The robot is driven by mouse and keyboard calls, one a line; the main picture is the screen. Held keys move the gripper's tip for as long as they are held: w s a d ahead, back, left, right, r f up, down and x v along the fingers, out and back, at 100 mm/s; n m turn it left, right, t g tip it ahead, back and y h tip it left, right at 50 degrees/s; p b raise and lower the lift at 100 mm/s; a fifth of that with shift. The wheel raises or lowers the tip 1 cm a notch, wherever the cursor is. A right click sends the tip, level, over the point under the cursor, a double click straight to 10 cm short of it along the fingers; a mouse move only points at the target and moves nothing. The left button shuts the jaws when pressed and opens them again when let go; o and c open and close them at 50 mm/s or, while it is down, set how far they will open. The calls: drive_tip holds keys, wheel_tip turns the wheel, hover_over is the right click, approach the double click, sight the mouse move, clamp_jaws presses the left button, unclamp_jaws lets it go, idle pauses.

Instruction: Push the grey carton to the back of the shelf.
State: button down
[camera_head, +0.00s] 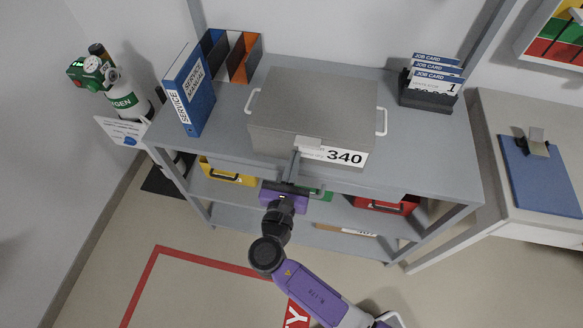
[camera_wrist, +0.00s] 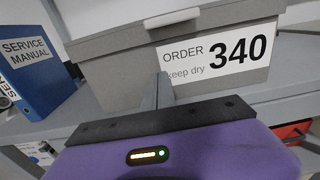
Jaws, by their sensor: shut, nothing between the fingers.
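The grey carton (camera_head: 312,112) stands on the grey shelf top (camera_head: 405,150), with white handles on its sides and a white label reading 340 on its front. Behind it a strip of shelf shows before the wall. My gripper (camera_head: 295,157) is shut and empty, with its fingertips at the front face of the carton, left of the label. In the wrist view the shut fingers (camera_wrist: 163,84) reach up to the carton (camera_wrist: 125,68) beside the words "ORDER 340 keep dry". I cannot tell for certain whether they touch.
A blue service manual binder (camera_head: 190,92) stands left of the carton, with an open file holder (camera_head: 236,57) behind it. A job card rack (camera_head: 430,88) is at the right. Yellow (camera_head: 222,172) and red (camera_head: 385,204) bins sit below.

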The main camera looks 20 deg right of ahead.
idle(0.3)
drive_tip(key=b+x, duration=0.5)
drive_tip(key=x, duration=1.5)
drive_tip(key=shift+w+d+f, duration=0.15)
drive_tip(key=shift+d+f, duration=0.05)
drive_tip(key=shift+d, duration=0.05)
drive_tip(key=shift+w+d+r, duration=0.1)
drive_tip(key=shift+w+d, duration=0.15)
drive_tip(key=shift+w, duration=0.2)
drive_tip(key=shift+s, duration=0.1)
